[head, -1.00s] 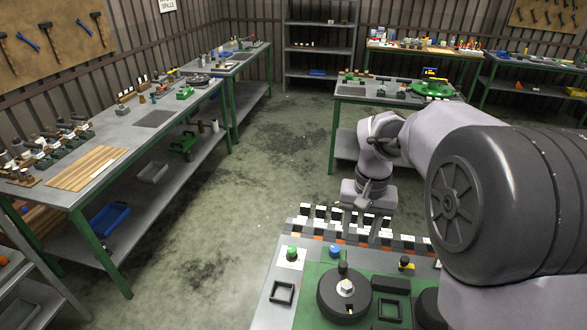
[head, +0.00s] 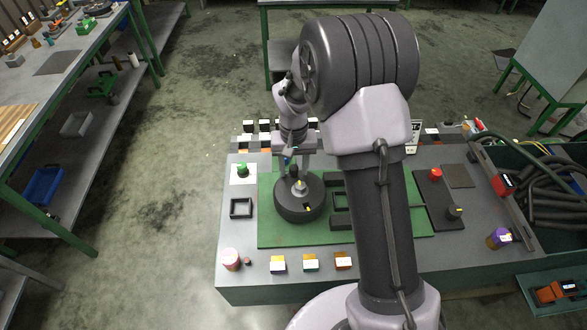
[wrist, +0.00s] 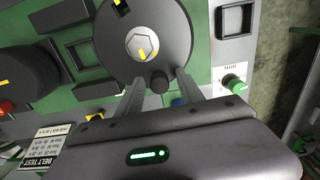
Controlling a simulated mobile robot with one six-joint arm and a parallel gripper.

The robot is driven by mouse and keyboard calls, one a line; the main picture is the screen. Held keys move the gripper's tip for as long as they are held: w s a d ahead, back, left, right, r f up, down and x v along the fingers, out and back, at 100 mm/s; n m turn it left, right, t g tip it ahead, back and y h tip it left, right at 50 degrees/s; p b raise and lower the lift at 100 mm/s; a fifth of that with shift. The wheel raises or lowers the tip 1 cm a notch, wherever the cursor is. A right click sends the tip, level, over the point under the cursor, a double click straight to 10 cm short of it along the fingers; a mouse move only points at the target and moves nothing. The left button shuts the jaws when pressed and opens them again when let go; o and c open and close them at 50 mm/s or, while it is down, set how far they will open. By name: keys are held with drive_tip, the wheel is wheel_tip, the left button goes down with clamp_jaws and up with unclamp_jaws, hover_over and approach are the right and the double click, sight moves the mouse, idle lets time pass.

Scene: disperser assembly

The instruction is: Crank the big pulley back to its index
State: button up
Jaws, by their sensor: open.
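The big pulley (head: 295,211) is a dark disc on the green plate (head: 285,237), with a pale hexagonal hub and yellow marks. It also shows in the wrist view (wrist: 112,48). Its dark crank knob (wrist: 160,82) stands near the rim on the side toward my gripper. My gripper (wrist: 158,77) is open, with one finger on each side of the knob. I cannot tell whether either finger touches it. In the head view my gripper (head: 295,165) hangs over the pulley's far side. A fixed index mark cannot be made out for certain.
A second dark pulley (wrist: 28,75) lies beside it, hidden by my arm in the head view. A green knob (head: 243,169) and a black square frame (head: 241,208) are at left. Several small blocks line the front edge. A bin of dark hoses (head: 555,185) is at right.

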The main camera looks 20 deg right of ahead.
drive_tip(key=shift+f, duration=0.1)
clamp_jaws()
idle(1.4)
